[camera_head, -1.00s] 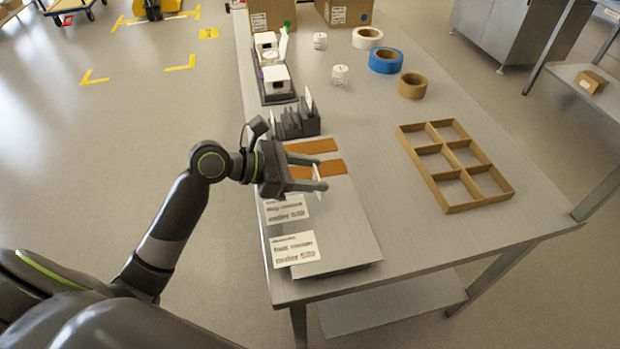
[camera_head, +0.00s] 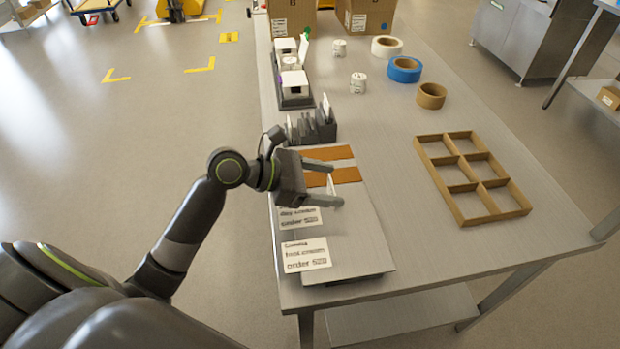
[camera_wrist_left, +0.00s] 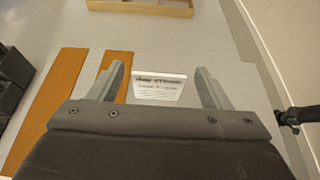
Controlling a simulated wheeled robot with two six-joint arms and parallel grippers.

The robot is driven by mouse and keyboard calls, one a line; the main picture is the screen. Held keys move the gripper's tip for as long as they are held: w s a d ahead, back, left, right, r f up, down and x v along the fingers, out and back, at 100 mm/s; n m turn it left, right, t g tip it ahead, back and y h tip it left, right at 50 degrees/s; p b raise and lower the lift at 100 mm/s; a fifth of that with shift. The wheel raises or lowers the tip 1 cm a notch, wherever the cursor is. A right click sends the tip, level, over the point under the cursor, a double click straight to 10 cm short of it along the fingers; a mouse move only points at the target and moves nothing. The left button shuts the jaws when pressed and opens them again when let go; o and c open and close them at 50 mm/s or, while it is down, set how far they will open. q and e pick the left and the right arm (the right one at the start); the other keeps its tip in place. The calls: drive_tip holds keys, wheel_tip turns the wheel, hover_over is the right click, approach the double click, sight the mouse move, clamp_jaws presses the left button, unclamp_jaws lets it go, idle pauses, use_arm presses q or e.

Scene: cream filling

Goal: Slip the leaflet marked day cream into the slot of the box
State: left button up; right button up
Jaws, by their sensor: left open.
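The white leaflet marked day cream (camera_wrist_left: 160,88) is between the two fingers of my left gripper (camera_wrist_left: 160,85), with a gap visible at each side. In the head view the leaflet (camera_head: 331,184) is a thin, nearly edge-on white sheet. My left gripper (camera_head: 338,185) is open around it, above the grey board (camera_head: 350,235). What supports the leaflet is hidden. A white box (camera_head: 294,84) with a dark opening stands in a dark tray (camera_head: 296,103) at the back left; I cannot tell whether this opening is the slot. My right gripper is out of view.
Order cards for day cream (camera_head: 300,218) and foot cream (camera_head: 306,255) lie at the front left. Brown strips (camera_head: 345,175) and a dark rack (camera_head: 325,130) are beyond. A cardboard divider (camera_head: 462,217), tape rolls (camera_head: 405,70) and white jars (camera_head: 357,83) stand right. The table middle is clear.

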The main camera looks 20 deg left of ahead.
use_arm(q)
drive_tip(key=p+v, duration=0.1)
drive_tip(key=v, duration=0.9)
drive_tip(key=shift+f, duration=0.1)
drive_tip(key=shift+p+v, duration=0.3)
drive_tip(key=shift+v, duration=0.75)
